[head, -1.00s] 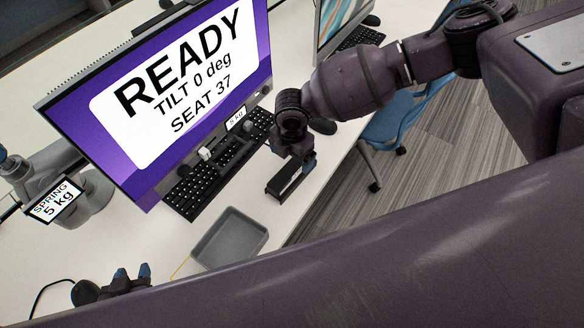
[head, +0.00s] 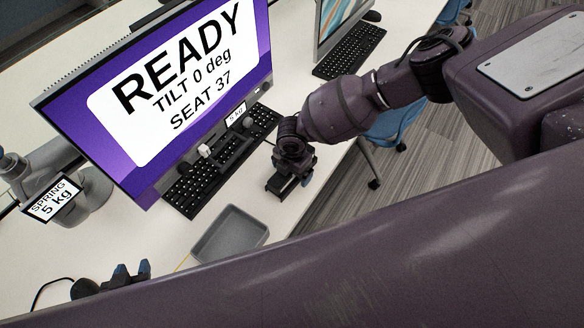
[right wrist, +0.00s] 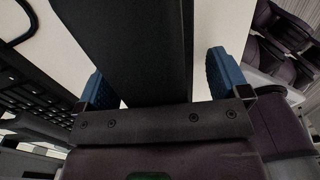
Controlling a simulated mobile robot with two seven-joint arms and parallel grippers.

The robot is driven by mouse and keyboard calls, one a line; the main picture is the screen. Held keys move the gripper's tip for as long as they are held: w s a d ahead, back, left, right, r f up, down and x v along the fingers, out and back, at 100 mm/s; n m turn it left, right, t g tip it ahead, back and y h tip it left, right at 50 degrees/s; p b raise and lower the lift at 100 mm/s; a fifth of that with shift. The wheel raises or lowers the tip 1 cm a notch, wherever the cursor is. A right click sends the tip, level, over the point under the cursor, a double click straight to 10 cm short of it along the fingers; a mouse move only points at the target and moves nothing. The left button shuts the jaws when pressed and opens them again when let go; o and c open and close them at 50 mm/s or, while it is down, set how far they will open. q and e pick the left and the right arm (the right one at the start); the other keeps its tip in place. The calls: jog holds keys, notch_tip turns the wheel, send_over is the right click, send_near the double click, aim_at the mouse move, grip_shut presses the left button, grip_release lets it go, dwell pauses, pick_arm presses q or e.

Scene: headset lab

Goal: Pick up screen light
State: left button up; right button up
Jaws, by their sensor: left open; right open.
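A long black bar, which looks like the screen light (head: 279,185), lies on the white table to the right of the keyboard, partly hidden under my right gripper. My right gripper (head: 294,174) is open and low over the bar. In the right wrist view the dark bar (right wrist: 140,45) runs between the two blue fingertips of the right gripper (right wrist: 160,80), with a gap visible on the right side. My left gripper (head: 131,271) is open and empty at the lower left, its lower part hidden behind my own body.
A large monitor (head: 180,90) reading READY stands on an arm labelled SPRING 5 kg (head: 53,198). A black keyboard (head: 190,190) lies before it. A grey tray (head: 230,238) sits in front. A blue chair (head: 395,125) stands beyond the table edge.

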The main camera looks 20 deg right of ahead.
pick_arm(q)
jog(key=shift+s+f, duration=0.1)
jog(key=shift+s, duration=0.05)
jog(key=shift+s+f, duration=0.1)
jog(key=shift+s, duration=0.05)
pick_arm(e)
jog(key=c, duration=0.5)
jog(key=shift+r, duration=0.1)
jog(key=c, duration=1.2)
pick_arm(q)
jog(key=shift+w, duration=0.25)
pick_arm(e)
jog(key=shift+o, duration=0.2)
jog(key=shift+w, duration=0.1)
